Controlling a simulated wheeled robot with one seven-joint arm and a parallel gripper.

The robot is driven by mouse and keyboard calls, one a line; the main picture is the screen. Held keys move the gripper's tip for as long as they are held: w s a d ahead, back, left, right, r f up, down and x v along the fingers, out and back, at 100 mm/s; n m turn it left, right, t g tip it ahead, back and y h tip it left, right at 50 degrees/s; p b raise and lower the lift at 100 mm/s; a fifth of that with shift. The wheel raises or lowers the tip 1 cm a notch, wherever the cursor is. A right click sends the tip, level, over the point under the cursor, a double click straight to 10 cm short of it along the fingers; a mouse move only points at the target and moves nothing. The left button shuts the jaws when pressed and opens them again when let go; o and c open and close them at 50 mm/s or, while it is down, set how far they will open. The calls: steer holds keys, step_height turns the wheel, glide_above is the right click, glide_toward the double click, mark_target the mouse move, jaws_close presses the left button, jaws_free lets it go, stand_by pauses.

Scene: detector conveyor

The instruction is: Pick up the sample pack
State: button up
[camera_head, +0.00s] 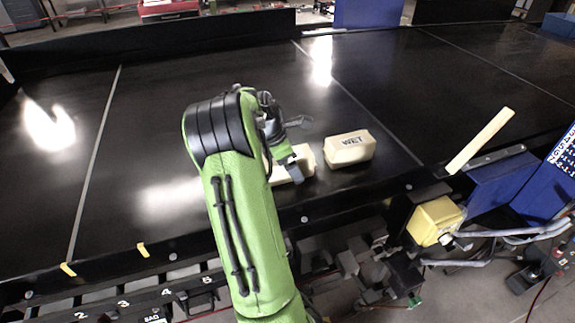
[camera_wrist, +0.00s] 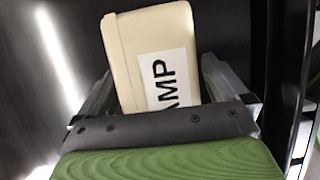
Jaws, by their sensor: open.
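A cream, block-shaped pack (camera_head: 305,157) lies on the black conveyor, partly hidden behind my gripper (camera_head: 293,152). In the wrist view, this pack (camera_wrist: 150,40) has a white label with the letters AMP visible; its lower end is hidden by the gripper body. My gripper (camera_wrist: 158,84) is open, with one finger on each side of the pack. I cannot tell whether either finger touches it. A second cream pack (camera_head: 348,149), marked WET, lies just to the right on the belt, apart from the first.
The black conveyor belt (camera_head: 150,130) is largely clear to the left. A pale bar (camera_head: 480,140) rises at the right near a blue box (camera_head: 497,180). A yellow box (camera_head: 434,220) and cables sit below the belt's front edge.

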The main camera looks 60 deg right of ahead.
steer(key=shift+c, duration=0.3)
steer(key=c, duration=1.4)
step_height(320, 180, up, 11)
steer(key=shift+f, duration=0.2)
steer(key=shift+c, duration=0.2)
